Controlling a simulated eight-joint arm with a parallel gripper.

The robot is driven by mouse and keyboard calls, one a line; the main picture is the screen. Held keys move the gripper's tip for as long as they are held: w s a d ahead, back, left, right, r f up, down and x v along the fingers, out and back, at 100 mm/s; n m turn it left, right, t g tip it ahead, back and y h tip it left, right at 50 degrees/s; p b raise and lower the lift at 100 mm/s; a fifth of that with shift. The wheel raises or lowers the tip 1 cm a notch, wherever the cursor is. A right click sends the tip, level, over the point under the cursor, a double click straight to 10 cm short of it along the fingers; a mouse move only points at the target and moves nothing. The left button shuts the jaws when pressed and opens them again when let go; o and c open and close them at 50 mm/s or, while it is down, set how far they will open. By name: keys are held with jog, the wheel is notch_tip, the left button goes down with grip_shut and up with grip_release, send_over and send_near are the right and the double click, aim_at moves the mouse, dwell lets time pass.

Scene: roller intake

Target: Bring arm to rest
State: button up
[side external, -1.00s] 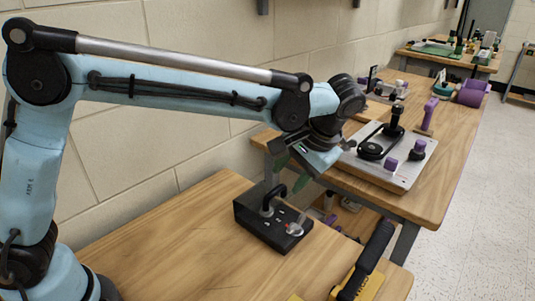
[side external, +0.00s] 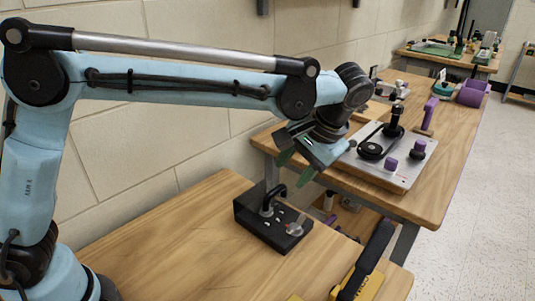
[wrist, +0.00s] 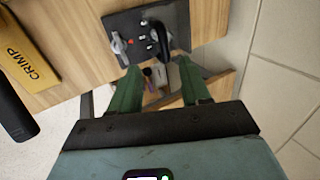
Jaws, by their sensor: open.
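My gripper (side external: 295,165) hangs in the air above the far edge of the near wooden bench. Its two green fingers are spread apart, and it also shows in the wrist view (wrist: 158,70) with nothing between the fingertips. A black box fixture (side external: 262,232) with a curved black handle and a small grey lever sits on the bench below it, apart from the fingers. The fixture also shows at the top of the wrist view (wrist: 180,15).
A yellow and black tool (side external: 368,268) lies at the near bench's right edge. Beyond a gap stands a second bench with a grey plate (side external: 405,172) carrying a black belt and pulleys, close to my gripper. A block wall (side external: 190,130) runs behind the arm.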

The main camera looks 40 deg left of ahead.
jog(key=s+a+f+t+h, duration=0.2)
jog(key=s+a+t+h, duration=0.3)
jog(key=s+a, duration=0.7)
jog(key=shift+s+a+f+t, duration=0.15)
jog(key=shift+a+f+t, duration=0.15)
jog(key=shift+a+t, duration=0.8)
